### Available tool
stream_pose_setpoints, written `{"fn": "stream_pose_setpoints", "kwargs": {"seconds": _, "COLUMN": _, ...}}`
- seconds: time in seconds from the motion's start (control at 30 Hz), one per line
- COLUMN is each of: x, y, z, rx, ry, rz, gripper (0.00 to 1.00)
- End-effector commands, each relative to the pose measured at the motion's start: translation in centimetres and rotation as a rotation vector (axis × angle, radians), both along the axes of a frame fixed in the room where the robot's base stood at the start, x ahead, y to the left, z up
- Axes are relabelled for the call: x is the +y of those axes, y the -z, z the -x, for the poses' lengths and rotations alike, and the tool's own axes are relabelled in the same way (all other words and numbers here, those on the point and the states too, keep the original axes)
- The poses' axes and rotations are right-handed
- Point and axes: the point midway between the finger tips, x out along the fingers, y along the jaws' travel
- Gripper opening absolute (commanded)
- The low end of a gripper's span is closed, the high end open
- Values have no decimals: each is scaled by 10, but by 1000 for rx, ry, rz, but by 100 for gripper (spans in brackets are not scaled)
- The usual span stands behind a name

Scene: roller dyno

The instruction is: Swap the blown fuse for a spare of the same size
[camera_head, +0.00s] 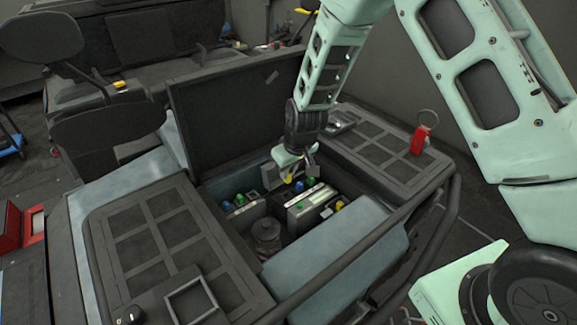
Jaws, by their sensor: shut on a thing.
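My gripper (298,172) reaches down into the open bay, above a grey fuse block (312,205) with a pale label. Its jaws are shut on a small yellow piece, which looks like a yellow fuse (288,179); the fingers partly hide it. A green fuse (299,184) and a blue fuse (310,181) sit at the block's far edge. Another yellow fuse (339,205) is at its right end. A second block (245,213) on the left carries a blue fuse (240,199) and a green one (226,205). I cannot tell which fuse is blown.
The bay's dark lid (235,95) stands open behind. A red tag with a ring (419,140) stands near the right edge. A dark round part (266,235) sits in the bay.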

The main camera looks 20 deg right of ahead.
Motion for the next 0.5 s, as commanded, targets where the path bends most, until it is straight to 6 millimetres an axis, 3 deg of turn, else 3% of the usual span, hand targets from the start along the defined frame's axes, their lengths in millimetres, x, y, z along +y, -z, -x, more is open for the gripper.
{"fn": "stream_pose_setpoints", "kwargs": {"seconds": 0.27, "x": 0, "y": 14, "z": 0, "rx": 0, "ry": 0, "rz": 0, "gripper": 0}}
{"fn": "stream_pose_setpoints", "kwargs": {"seconds": 0.5, "x": 0, "y": 37, "z": 0, "rx": 1, "ry": 1, "rz": 0, "gripper": 0}}
